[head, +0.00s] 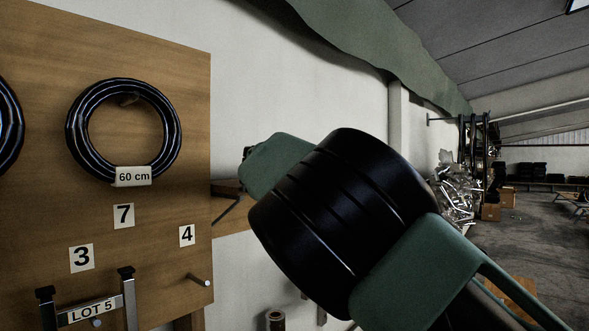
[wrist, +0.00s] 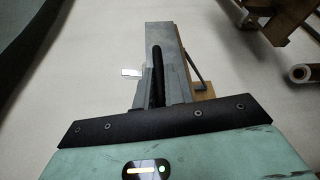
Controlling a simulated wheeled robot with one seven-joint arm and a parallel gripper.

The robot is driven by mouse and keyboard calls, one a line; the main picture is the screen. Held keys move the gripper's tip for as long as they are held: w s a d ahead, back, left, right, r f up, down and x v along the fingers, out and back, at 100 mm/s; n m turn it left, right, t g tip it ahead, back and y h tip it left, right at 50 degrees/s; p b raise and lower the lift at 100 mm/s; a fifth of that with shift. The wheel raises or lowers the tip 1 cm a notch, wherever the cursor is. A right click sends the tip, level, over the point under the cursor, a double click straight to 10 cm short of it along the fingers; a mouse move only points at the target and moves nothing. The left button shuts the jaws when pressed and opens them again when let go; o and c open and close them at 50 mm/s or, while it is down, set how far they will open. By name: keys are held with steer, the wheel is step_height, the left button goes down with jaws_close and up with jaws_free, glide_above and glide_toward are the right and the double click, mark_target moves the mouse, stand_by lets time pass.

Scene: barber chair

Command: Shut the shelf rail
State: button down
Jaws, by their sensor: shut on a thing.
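The wooden shelf (head: 233,227) sticks out from the wall in the head view, mostly hidden behind my dark wrist and green arm parts. The exact contact is hard to make out. The head view hides my fingers.
A wooden board (head: 165,230) with a black hose coil (head: 77,133), number labels and pegs stands on the left in the head view. A small white tag (wrist: 131,72) shows left of the shelf in the wrist view. Open floor (head: 520,240) lies to the right.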

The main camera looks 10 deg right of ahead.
steer(key=shift+a, duration=0.1)
steer(key=c, duration=1.5)
jaws_free()
steer(key=shift+w, duration=0.1)
steer(key=shift+b+v, duration=4.2)
steer(key=shift+v, duration=4.5)
